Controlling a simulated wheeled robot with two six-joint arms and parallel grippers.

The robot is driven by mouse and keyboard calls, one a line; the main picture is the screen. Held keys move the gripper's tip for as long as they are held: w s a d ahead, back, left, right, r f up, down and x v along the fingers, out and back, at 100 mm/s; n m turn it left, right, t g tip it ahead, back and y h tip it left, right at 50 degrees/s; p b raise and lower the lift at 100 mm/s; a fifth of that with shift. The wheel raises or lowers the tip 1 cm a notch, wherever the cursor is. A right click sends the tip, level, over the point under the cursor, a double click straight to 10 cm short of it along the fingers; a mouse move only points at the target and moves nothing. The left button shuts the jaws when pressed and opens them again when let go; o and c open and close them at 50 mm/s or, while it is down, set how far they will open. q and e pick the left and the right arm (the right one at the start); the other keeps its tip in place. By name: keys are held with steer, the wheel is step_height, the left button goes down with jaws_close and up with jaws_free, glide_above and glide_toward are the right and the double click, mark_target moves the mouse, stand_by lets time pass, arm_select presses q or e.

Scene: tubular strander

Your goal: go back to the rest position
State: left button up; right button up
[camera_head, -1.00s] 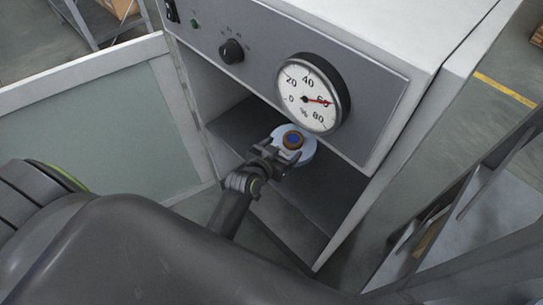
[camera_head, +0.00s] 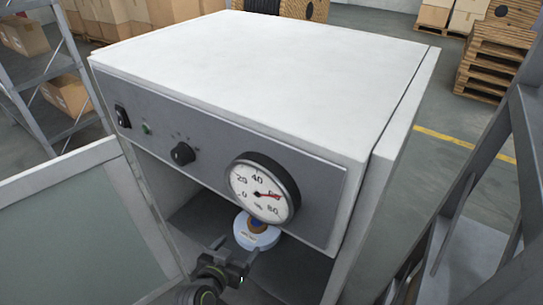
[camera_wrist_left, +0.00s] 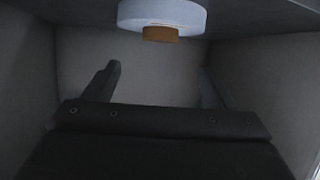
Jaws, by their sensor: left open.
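My left gripper (camera_head: 232,260) is open and empty, low in the head view, at the front of the open cabinet (camera_head: 240,50). In the left wrist view its two fingers (camera_wrist_left: 160,85) stand apart with nothing between them. A white disc-shaped spool (camera_head: 254,236) with a brown-orange core (camera_head: 257,226) sits just beyond the fingertips, under the gauge. In the left wrist view the spool (camera_wrist_left: 162,14) is ahead at the top, apart from the fingers. My right gripper is in neither view.
The cabinet's front panel carries a round dial gauge (camera_head: 263,188), a black knob (camera_head: 182,153) and a switch (camera_head: 121,115). An open door (camera_head: 70,220) stands to the left. A metal frame (camera_head: 470,210) is close on the right. Shelves with boxes (camera_head: 68,95) and pallets (camera_head: 490,65) stand behind.

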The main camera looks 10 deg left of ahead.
arm_select(q)
steer(key=shift+s+a, duration=0.1)
steer(key=shift+s, duration=0.15)
steer(key=s+a+n+g+y, duration=0.1)
steer(key=s+a+g, duration=0.25)
steer(key=s, duration=0.35)
steer(key=s+a+r+g+y, duration=0.1)
steer(key=s+a+g, duration=0.25)
steer(key=s, duration=0.35)
steer(key=s+a+n+g+y, duration=0.1)
steer(key=s+a+g, duration=0.25)
steer(key=s, duration=0.45)
step_height(320, 180, down, 18)
steer(key=a+p, duration=0.2)
steer(key=p, duration=0.4)
steer(key=s+d+f+g+p, duration=0.1)
steer(key=s+f+p, duration=0.4)
steer(key=s+f, duration=0.6)
steer(key=s, duration=0.4)
steer(key=shift+d+f+g, duration=0.35)
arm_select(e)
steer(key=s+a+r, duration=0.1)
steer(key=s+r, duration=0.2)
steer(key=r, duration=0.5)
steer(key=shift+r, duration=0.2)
